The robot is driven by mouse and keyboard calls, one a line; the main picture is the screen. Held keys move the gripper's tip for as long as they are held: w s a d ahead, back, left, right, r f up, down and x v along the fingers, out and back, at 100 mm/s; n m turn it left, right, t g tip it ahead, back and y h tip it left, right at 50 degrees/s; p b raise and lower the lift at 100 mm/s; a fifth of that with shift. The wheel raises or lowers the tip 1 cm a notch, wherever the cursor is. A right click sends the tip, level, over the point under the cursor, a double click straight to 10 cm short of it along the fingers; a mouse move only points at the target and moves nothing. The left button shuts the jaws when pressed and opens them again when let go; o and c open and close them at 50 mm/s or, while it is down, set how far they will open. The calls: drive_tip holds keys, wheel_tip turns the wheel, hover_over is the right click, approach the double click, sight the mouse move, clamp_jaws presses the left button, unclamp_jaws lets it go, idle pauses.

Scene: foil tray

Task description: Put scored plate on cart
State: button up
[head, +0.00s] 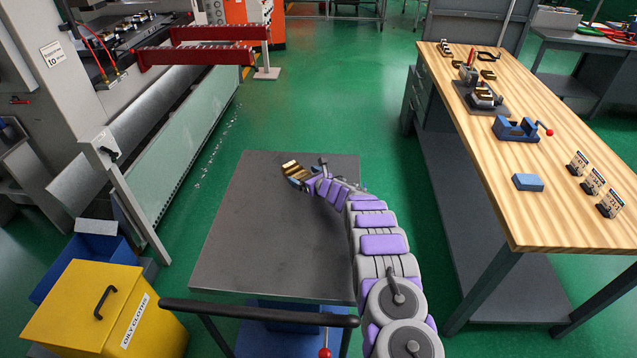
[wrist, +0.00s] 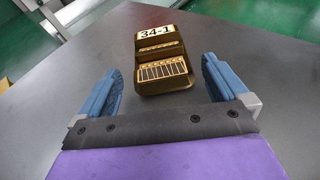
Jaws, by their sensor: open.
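A brown and gold stepped plate marked 34-1 (wrist: 160,58) appears to rest on the cart's dark grey top in the wrist view. It also shows in the head view (head: 293,168), near the far edge of the cart (head: 235,235). My gripper (wrist: 158,72) is open, with one blue finger on each side of the plate and a visible gap on both sides. In the head view my gripper (head: 298,180) is low over the cart, and its fingers are partly hidden by my arm.
The cart's left part is bare. A wooden workbench (head: 540,150) at right holds several brown pieces, a blue vise (head: 515,129), a blue block (head: 528,182) and small cards. A large machine (head: 150,120) stands at left. A yellow bin (head: 90,310) stands at front left.

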drive_tip(key=p+v, duration=0.1)
drive_tip(key=v, duration=0.8)
drive_tip(key=shift+s+d+r+p, duration=0.15)
drive_tip(key=shift+s+d+p, duration=0.1)
drive_tip(key=shift+p, duration=0.1)
drive_tip(key=shift+s+d+r, duration=0.15)
drive_tip(key=shift+s+d, duration=0.1)
drive_tip(key=shift+s, duration=0.05)
drive_tip(key=s+d+r+m+h, duration=0.3)
drive_tip(key=d+r+m, duration=0.2)
drive_tip(key=r+m, duration=0.25)
drive_tip(key=s+d+r+m+h, duration=0.3)
drive_tip(key=d+r+m+h, duration=0.15)
drive_tip(key=r+m, duration=0.3)
drive_tip(key=s+d+r+m+g+h, duration=0.1)
drive_tip(key=s+d+r+m+g, duration=0.25)
drive_tip(key=s+m, duration=0.45)
drive_tip(key=s+d+r+m+g, duration=0.1)
drive_tip(key=s+m+g, duration=0.2)
drive_tip(key=s+m, duration=0.4)
drive_tip(key=s+d+r+m+g, duration=0.1)
drive_tip(key=s+m, duration=0.6)
drive_tip(key=s, duration=1.8)
drive_tip(key=s+d+r+m+g, duration=0.1)
drive_tip(key=s+r+m+g, duration=0.2)
drive_tip(key=s, duration=1.4)
drive_tip(key=m+g, duration=0.2)
drive_tip(key=m, duration=0.2)
drive_tip(key=shift+d+h, duration=0.25)
drive_tip(key=shift+h, duration=0.1)
